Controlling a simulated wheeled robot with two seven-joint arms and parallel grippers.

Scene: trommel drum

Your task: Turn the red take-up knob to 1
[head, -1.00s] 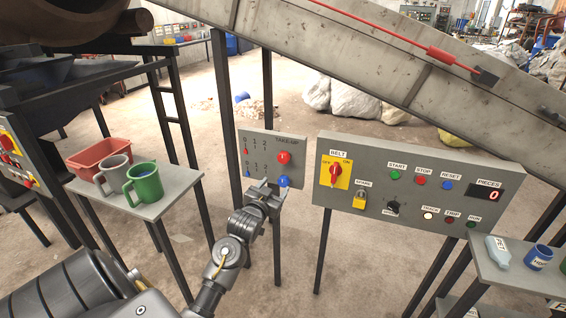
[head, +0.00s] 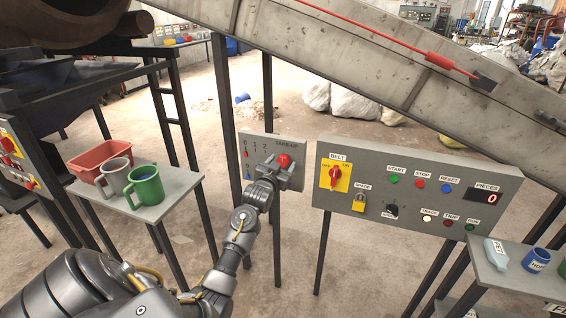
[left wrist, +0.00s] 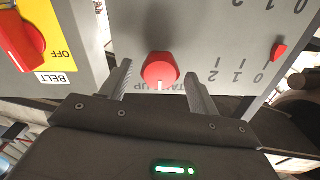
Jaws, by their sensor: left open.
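The red take-up knob (head: 284,161) is on the small grey take-up panel (head: 256,146), under the TAKE-UP label. In the left wrist view the knob (left wrist: 160,69) lies between the two fingers, with a gap on each side; its white mark points toward the label. My left gripper (head: 279,165) is open at the knob, and its fingers (left wrist: 158,85) show apart in the left wrist view. The panel's 0, 1, 2 scale has a small red pointer (left wrist: 279,50), which appears near the 0 end. The blue knob is hidden behind my gripper. My right gripper is not in view.
The grey belt panel (head: 400,160) stands close on the right, with a red-and-yellow BELT switch (head: 335,176). A shelf (head: 180,188) with mugs is at the left. A sloping conveyor (head: 380,70) passes above and behind.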

